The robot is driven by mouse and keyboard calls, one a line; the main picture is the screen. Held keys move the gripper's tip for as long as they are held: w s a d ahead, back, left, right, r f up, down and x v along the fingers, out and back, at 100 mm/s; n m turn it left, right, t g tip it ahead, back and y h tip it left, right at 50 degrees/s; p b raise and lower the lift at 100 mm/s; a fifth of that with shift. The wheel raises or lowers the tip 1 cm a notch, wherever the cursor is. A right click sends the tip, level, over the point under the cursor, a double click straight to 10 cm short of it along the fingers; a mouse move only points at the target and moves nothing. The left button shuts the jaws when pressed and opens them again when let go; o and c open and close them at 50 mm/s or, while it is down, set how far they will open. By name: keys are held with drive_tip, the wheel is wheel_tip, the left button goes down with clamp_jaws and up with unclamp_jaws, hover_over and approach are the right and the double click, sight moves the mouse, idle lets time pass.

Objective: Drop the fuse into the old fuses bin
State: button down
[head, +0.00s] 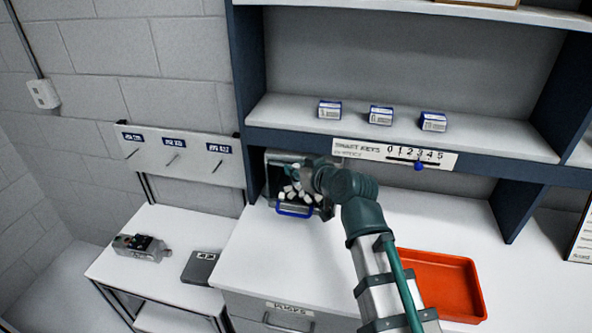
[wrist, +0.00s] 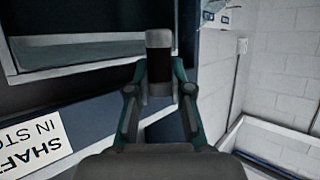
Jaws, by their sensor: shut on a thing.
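My gripper (wrist: 159,82) is shut on a short fuse (wrist: 158,42) with a pale grey end and a dark lower part, seen between the fingers in the wrist view. In the head view my gripper (head: 308,176) is at the right side of an open grey box with a blue handle (head: 294,211), and partly covers it. Several small white pieces (head: 291,190) lie in that box. The held fuse cannot be made out clearly there. No label naming the old fuses bin is readable, so I cannot tell if this box is that bin.
A red tray (head: 462,293) stands on the white bench right of my arm. A shelf (head: 465,136) with three small blue-and-white boxes and a shaft keys sign (head: 394,154) overhangs the bench. A grey device (head: 141,247) and a dark flat item (head: 201,268) lie on the left table.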

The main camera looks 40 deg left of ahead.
drive_tip(key=c, duration=1)
unclamp_jaws()
drive_tip(key=shift+d, duration=0.1)
drive_tip(key=v, duration=1.2)
